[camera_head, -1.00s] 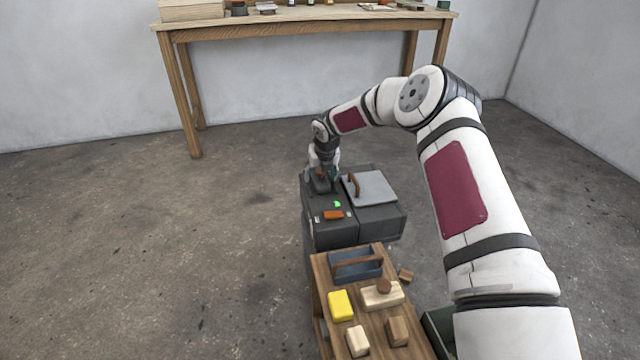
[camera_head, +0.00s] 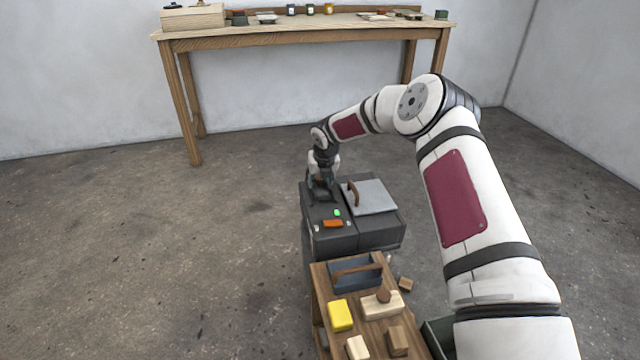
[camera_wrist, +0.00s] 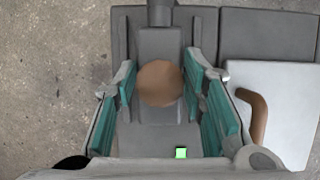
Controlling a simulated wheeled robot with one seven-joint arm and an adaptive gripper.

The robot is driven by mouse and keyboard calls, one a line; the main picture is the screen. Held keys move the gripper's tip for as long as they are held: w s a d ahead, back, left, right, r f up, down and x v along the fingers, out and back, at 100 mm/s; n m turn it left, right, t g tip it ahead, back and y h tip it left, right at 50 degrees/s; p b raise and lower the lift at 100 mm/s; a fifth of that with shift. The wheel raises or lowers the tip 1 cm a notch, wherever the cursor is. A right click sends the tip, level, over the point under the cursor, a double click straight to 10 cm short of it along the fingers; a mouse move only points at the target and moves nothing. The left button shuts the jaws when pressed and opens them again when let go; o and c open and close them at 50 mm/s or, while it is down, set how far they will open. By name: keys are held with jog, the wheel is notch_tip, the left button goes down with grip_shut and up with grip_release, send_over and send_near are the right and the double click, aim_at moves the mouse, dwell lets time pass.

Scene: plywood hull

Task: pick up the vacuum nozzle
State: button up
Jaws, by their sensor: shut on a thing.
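The vacuum nozzle (camera_wrist: 158,42) is a dark grey piece with a pipe stub at its far end and a round brown knob (camera_wrist: 160,83) on top. My gripper (camera_wrist: 163,88) has its teal-padded fingers on both sides of the knob and is shut on it. In the head view my gripper (camera_head: 321,183) points down over the left part of a dark grey cabinet, with the nozzle (camera_head: 322,193) under it, partly hidden. I cannot tell whether the nozzle touches the cabinet top.
The dark grey cabinet (camera_head: 334,240) has a green light, an orange block (camera_head: 333,223) and a light grey lid (camera_head: 378,197) with a brown handle. In front, a wooden stand (camera_head: 375,330) holds a blue tray, a yellow block and wooden blocks. A workbench (camera_head: 300,32) stands behind.

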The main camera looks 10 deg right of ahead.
jog(key=p+v, duration=0.1)
jog(key=v, duration=0.2)
jog(key=shift+w+r, duration=0.1)
jog(key=shift+r, duration=0.05)
jog(key=s+p, duration=0.1)
jog(key=s, duration=0.4)
jog(key=s+p, duration=0.1)
jog(key=s, duration=0.4)
jog(key=s+r, duration=0.1)
jog(key=s, duration=0.4)
jog(key=shift+s+p, duration=0.1)
jog(key=shift+p, duration=0.3)
jog(key=o, duration=0.5)
jog(key=shift+c, duration=1.4)
jog(key=shift+r, duration=0.1)
